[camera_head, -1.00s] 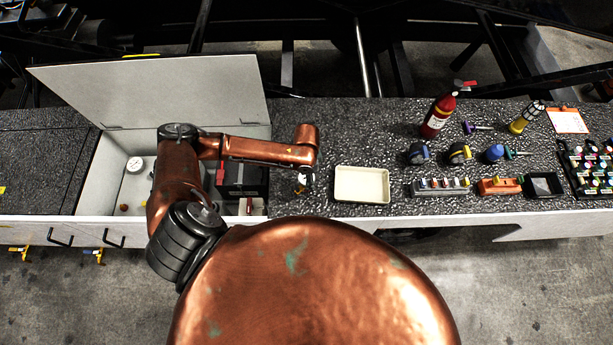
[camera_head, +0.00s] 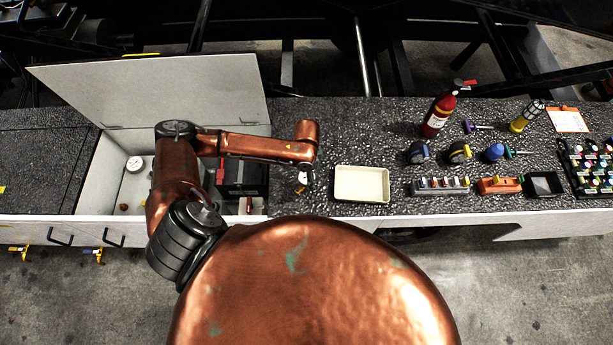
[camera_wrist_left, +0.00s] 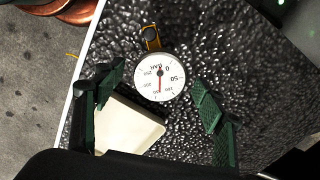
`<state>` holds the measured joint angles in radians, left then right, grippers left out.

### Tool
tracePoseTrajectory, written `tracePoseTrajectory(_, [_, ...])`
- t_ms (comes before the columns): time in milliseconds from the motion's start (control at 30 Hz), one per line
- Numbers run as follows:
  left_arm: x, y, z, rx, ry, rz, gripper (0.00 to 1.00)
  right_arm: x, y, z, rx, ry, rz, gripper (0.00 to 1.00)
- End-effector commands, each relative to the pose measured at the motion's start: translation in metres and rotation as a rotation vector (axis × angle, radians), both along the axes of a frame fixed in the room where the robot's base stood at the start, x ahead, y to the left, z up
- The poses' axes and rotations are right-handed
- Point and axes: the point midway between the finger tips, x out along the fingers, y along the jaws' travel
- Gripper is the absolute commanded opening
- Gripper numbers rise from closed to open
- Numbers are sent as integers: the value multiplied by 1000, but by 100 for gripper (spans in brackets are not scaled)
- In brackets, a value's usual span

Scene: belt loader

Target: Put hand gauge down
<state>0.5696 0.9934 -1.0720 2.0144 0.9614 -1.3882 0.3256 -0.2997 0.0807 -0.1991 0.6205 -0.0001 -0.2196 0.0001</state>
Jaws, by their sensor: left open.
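The hand gauge (camera_wrist_left: 159,80) has a round white dial and a small brass fitting at its rim. In the left wrist view it lies face up on the dark speckled counter (camera_wrist_left: 225,50), between the spread fingers. My left gripper (camera_wrist_left: 158,88) is open, with green-padded fingers standing clear of the dial on both sides. In the head view the left gripper (camera_head: 307,176) points down at the counter, left of the cream tray (camera_head: 361,198), and the gauge (camera_head: 301,179) shows only partly beneath it. My right gripper is not in view.
An open white-lidded bin (camera_head: 95,187) at the left holds another round gauge (camera_head: 135,164) and a dark box (camera_head: 243,177). To the right stand a fire extinguisher (camera_head: 438,115), a grey switch strip (camera_head: 440,187) and several small tools. The counter behind the tray is clear.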

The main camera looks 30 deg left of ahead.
Motion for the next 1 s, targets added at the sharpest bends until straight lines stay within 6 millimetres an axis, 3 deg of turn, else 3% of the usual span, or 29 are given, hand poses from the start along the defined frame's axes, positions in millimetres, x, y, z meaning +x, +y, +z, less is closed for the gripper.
tracePoseTrajectory(300, [1, 0, 67, 0, -4, -1, 64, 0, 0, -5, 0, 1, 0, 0])
tracePoseTrajectory(500, [1, 0, 96, 0, -3, 0, 64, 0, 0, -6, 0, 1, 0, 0])
tracePoseTrajectory(1000, [0, 0, 106, 0, 0, 1, 64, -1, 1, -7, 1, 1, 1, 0])
